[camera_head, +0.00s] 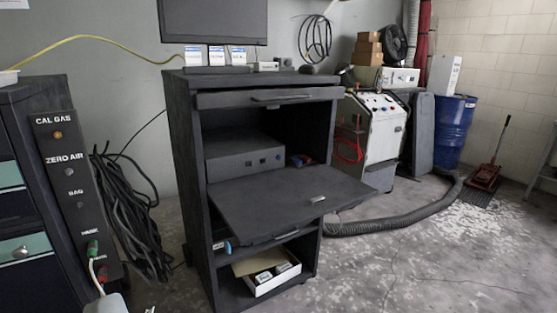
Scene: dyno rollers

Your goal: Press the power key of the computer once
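A dark grey box (228,168), which looks like the computer, sits inside the black cabinet (180,150) on its upper shelf, toward the left. Its front faces me and carries a few small bluish marks or keys (262,161) on the right half. I cannot tell which one is the power key. The cabinet's front flap (265,203) is folded down and juts out below the box. My gripper does not show in this view.
A monitor (213,20) hangs above the cabinet. A control panel marked CAL GAS (80,210) and black cables (125,205) stand at left. A white open box (268,277) lies on the low shelf. A blue barrel (453,130) stands at right. Floor at front right is clear.

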